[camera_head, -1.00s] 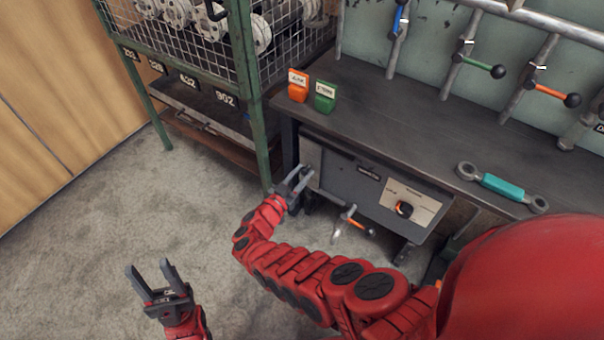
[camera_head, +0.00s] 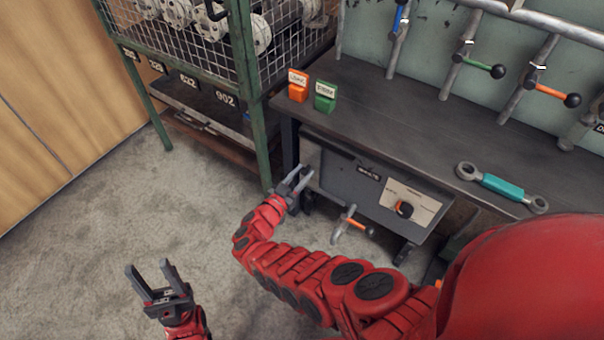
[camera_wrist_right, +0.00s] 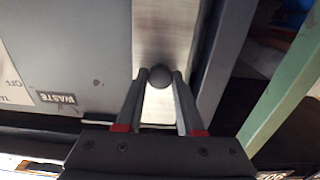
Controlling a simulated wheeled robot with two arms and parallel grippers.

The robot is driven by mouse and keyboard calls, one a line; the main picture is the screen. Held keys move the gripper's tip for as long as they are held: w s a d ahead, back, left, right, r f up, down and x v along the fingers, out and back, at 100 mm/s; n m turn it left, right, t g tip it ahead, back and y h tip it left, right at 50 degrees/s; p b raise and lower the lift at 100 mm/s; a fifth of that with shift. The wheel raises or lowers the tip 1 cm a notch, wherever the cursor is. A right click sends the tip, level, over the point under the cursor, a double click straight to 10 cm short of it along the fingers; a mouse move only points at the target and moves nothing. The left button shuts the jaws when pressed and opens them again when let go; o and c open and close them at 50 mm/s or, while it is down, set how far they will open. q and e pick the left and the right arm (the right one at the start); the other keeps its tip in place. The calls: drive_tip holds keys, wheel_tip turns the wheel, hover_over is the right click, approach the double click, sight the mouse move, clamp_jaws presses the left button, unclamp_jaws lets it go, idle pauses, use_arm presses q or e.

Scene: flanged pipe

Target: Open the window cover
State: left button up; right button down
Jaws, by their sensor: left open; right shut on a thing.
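The grey box (camera_head: 365,180) hangs under the workbench. At its left end is a pale metal panel (camera_head: 310,153), likely the window cover; it shows as a brushed strip in the right wrist view (camera_wrist_right: 160,30). A dark round knob (camera_wrist_right: 159,75) stands on this panel. My right gripper (camera_head: 300,173) is at the panel, its fingers shut on the knob, one on each side, in the right wrist view (camera_wrist_right: 159,88). The knob is hidden in the head view. My left gripper (camera_head: 148,266) is open and empty above the floor at the lower left.
A green-framed mesh rack (camera_head: 258,140) stands close left of my right gripper. The left floor is clear.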

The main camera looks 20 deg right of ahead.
drive_tip(key=s+d+p, duration=0.1)
drive_tip(key=s+p, duration=0.1)
drive_tip(key=s+d+p, duration=0.1)
drive_tip(key=d+p, duration=0.1)
drive_tip(key=s+d+p, duration=0.1)
drive_tip(key=s+p, duration=0.1)
drive_tip(key=shift+s+d+r, duration=0.25)
drive_tip(key=shift+s+d, duration=0.05)
drive_tip(key=shift+s, duration=0.05)
drive_tip(key=shift+s+d+f+p, duration=0.15)
drive_tip(key=shift+s+d+p, duration=0.1)
drive_tip(key=shift+s+p, duration=0.1)
drive_tip(key=c, duration=0.5)
unclamp_jaws()
drive_tip(key=shift+c, duration=0.2)
drive_tip(key=shift+f, duration=0.1)
